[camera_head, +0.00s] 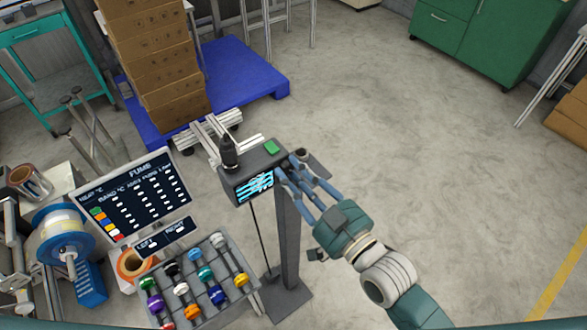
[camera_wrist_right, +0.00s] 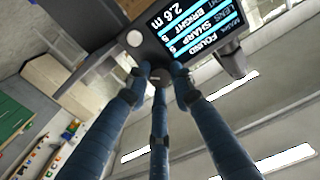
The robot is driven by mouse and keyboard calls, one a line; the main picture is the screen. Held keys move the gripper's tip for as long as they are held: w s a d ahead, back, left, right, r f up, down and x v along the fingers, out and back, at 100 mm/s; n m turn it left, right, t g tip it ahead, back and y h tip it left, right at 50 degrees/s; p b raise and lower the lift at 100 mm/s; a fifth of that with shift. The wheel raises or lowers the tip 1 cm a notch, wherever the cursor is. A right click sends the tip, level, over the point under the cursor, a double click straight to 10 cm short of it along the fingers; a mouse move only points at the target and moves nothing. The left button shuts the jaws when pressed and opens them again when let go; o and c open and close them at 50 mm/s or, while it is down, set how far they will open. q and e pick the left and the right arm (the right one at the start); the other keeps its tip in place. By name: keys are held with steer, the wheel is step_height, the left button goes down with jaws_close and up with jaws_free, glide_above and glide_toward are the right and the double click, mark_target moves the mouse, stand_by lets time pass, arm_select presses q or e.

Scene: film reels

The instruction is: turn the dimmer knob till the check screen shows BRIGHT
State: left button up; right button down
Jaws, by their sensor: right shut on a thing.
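The check screen (camera_head: 254,187) is on the front of a dark grey box (camera_head: 262,160) on a post. Its text is too small to read in the head view. In the wrist view the screen (camera_wrist_right: 198,25) shows tilted, with "2.6 m" and cyan rows, one reading BRIGHT and one SHARP. My right gripper (camera_head: 290,172) reaches the box's right side, its blue fingers closed around the small dark dimmer knob (camera_wrist_right: 158,75). The fingers mostly hide the knob. My left gripper is not in view.
A black lens-like part (camera_head: 229,152) and a green pad (camera_head: 271,147) are on the box. A sign reading FUME (camera_head: 135,195) and a rack of coloured reels (camera_head: 205,285) stand left. A blue pallet (camera_head: 245,75) with cartons is behind. The floor at right is clear.

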steer(key=shift+r+n+p, duration=0.35)
steer(key=shift+r+n, duration=0.1)
steer(key=shift+n, duration=0.65)
steer(key=c, duration=1.6)
jaws_free()
steer(key=shift+o, duration=0.6)
steer(key=shift+f, duration=0.2)
steer(key=shift+s+d+f, duration=0.15)
steer(key=shift+s+d, duration=0.05)
steer(key=shift+s, duration=0.05)
steer(key=v, duration=1.1)
steer(key=shift+s+d, duration=0.1)
steer(key=shift+s, duration=0.05)
